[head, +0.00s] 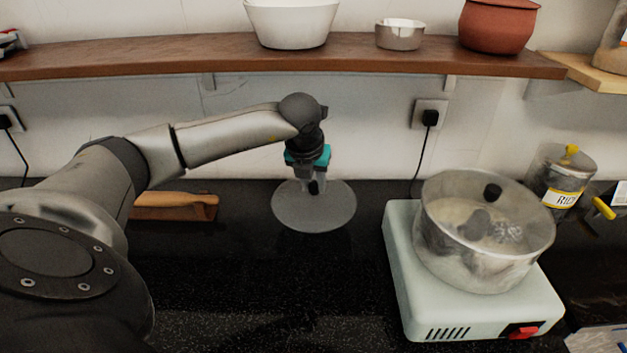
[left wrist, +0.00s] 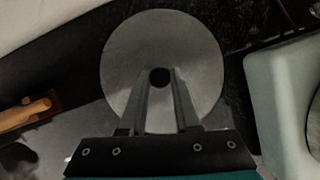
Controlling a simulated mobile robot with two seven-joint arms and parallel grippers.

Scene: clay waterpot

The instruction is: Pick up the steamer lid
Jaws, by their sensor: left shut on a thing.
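The steamer lid (head: 293,211) is a flat grey disc with a small black knob, at the back of the dark counter, left of the hob. It also shows in the left wrist view (left wrist: 130,45), with its knob (left wrist: 160,77) at the centre. My left gripper (head: 315,187) comes down over the lid from above and is shut on the knob, with one finger on each side. The left wrist view shows the fingers (left wrist: 160,82) at the knob. I cannot tell whether the lid touches the counter. My right gripper is not in view.
A pale green hob (head: 400,265) bears a metal pot (head: 480,262) with a transparent-looking lid and black knob. A wooden block (head: 175,207) lies to the left. A rice jar (head: 560,180) stands at the right. A wooden shelf (head: 200,58) hangs above. The front counter is clear.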

